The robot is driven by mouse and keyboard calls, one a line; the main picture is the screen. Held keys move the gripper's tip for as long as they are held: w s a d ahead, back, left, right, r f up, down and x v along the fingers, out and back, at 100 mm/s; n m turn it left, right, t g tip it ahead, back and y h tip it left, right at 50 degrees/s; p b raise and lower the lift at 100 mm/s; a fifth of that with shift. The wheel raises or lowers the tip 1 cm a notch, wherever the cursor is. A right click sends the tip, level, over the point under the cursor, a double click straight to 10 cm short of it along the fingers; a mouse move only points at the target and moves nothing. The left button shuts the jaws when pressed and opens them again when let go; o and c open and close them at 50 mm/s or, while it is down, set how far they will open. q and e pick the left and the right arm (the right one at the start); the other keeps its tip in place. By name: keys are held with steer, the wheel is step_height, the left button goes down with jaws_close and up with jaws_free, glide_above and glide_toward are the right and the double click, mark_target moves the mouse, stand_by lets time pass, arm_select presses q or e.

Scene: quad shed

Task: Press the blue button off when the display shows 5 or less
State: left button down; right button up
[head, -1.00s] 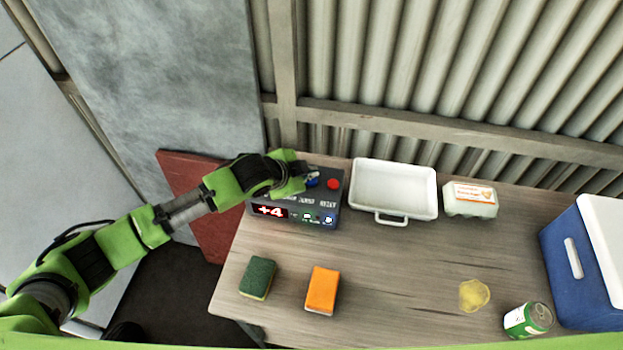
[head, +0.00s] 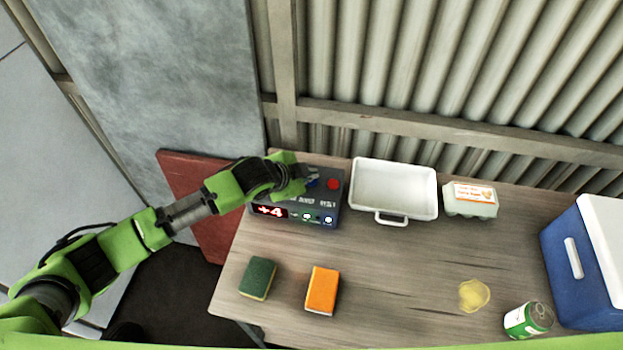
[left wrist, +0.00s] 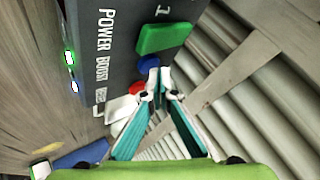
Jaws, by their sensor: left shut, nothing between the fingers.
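A dark control box (head: 296,222) sits at the table's back left. Its red display (head: 270,211) reads +4. The blue button (head: 313,183) is on its top, partly hidden by my left gripper (head: 310,175) in the head view. In the left wrist view the blue button (left wrist: 148,64) lies between a green button (left wrist: 163,39) and a red button (left wrist: 137,89). My left gripper (left wrist: 158,76) is shut and empty, its tips right beside the blue button; I cannot tell whether they touch it. My right gripper is not in view.
A white tray (head: 392,216) stands right of the box, then an egg carton (head: 470,201). A green sponge (head: 257,278), an orange sponge (head: 322,291), a yellow cloth or patch (head: 474,295), a can (head: 528,320) and a blue cooler (head: 580,260) are nearer. The table's middle is clear.

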arm_select(q)
steer(key=shift+f, duration=0.5)
steer(key=shift+r, duration=0.1)
stand_by(0.5)
steer(key=shift+r+p, duration=0.8)
steer(key=shift+p, duration=0.05)
steer(key=shift+r, duration=0.1)
step_height(320, 180, up, 5)
steer(key=p, duration=0.5)
stand_by(0.5)
